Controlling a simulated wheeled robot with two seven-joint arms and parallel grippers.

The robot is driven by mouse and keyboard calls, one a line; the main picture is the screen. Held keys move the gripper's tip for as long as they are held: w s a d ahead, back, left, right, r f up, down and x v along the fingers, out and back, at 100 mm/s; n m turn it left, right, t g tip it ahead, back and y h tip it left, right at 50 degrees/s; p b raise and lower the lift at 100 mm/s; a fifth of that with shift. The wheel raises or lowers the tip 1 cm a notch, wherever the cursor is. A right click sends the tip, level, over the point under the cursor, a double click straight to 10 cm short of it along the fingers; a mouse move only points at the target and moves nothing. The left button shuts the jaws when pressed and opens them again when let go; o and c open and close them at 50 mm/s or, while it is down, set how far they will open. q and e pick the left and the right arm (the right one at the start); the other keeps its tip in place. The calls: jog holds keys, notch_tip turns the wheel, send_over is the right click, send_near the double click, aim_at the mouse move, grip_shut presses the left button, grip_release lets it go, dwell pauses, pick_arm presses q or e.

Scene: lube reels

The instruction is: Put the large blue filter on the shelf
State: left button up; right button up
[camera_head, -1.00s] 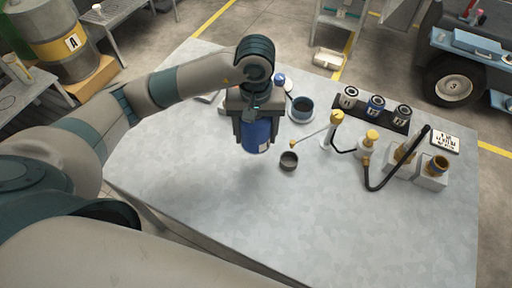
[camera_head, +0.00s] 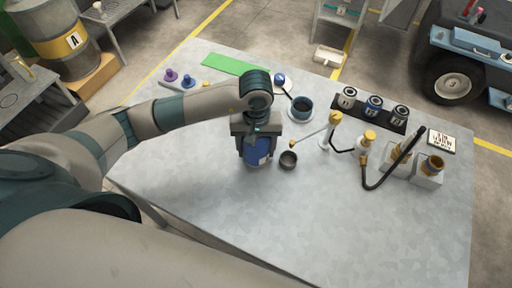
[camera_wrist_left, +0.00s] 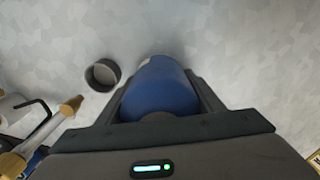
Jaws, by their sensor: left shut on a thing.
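The large blue filter (camera_head: 257,152) is a blue cylinder with a pale label, between the fingers of my left gripper (camera_head: 256,145). The gripper is shut on it, from above. The filter also shows between the fingers in the left wrist view (camera_wrist_left: 160,88). It is upright over the middle of the table; whether its bottom touches the table I cannot tell. I cannot pick out the target shelf with certainty. My right gripper is not in view.
A small dark cup (camera_head: 288,160) stands just right of the filter. A green mat (camera_head: 236,65) lies at the back. The table's front (camera_head: 240,215) is clear.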

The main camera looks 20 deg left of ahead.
pick_arm(q)
jog(key=shift+f, duration=0.45)
jog(key=shift+f, duration=0.2)
jog(key=o, duration=1.4)
jog(key=shift+r, duration=0.15)
